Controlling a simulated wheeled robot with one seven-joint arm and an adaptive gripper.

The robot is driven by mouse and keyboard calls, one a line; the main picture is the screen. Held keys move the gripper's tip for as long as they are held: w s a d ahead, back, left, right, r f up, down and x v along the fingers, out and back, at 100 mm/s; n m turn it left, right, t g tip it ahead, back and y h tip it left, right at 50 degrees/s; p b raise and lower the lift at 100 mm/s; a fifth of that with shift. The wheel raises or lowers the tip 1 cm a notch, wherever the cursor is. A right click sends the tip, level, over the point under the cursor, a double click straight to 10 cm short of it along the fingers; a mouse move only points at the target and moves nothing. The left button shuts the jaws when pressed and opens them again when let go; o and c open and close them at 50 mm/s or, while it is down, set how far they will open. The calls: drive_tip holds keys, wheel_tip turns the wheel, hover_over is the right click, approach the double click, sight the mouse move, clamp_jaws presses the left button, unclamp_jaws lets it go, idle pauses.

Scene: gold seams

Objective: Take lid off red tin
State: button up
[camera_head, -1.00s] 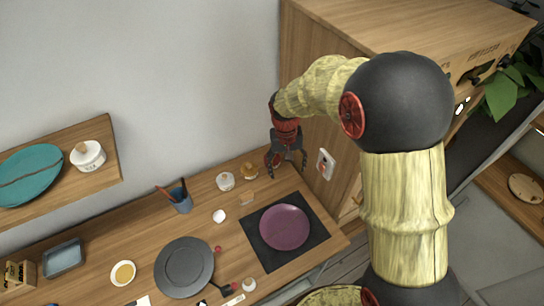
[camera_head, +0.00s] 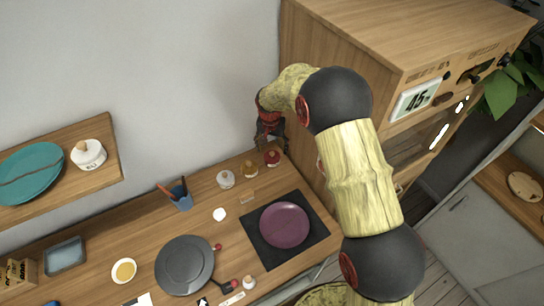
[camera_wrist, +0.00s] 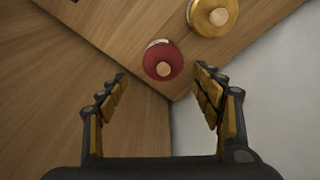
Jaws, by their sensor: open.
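The red tin (camera_head: 272,158) stands upright at the back right of the wooden counter, in the corner by the tall cabinet. In the wrist view its red lid (camera_wrist: 156,55) with a pale wooden knob (camera_wrist: 164,69) shows from above. The lid sits on the tin; a bit of the label shows at its edge. My gripper (camera_head: 271,143) is open and empty, above and close to the tin. In the wrist view the fingers (camera_wrist: 163,78) are spread wide, with the tin lying beyond and between the tips, not touched.
A yellow tin (camera_head: 249,169) with a knobbed lid stands just left of the red tin, and a white tin (camera_head: 226,179) further left. The wooden cabinet (camera_head: 330,110) rises close on the right. A purple plate (camera_head: 284,225) lies on a dark mat in front.

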sight(272, 153)
drive_tip(key=f, duration=0.2)
drive_tip(key=w+f, duration=0.1)
drive_tip(key=f, duration=0.1)
drive_tip(key=shift+a+f, duration=0.1)
drive_tip(key=shift+f, duration=0.3)
drive_tip(key=shift+c, duration=0.5)
drive_tip(key=c, duration=1.5)
drive_tip(key=shift+c, duration=0.4)
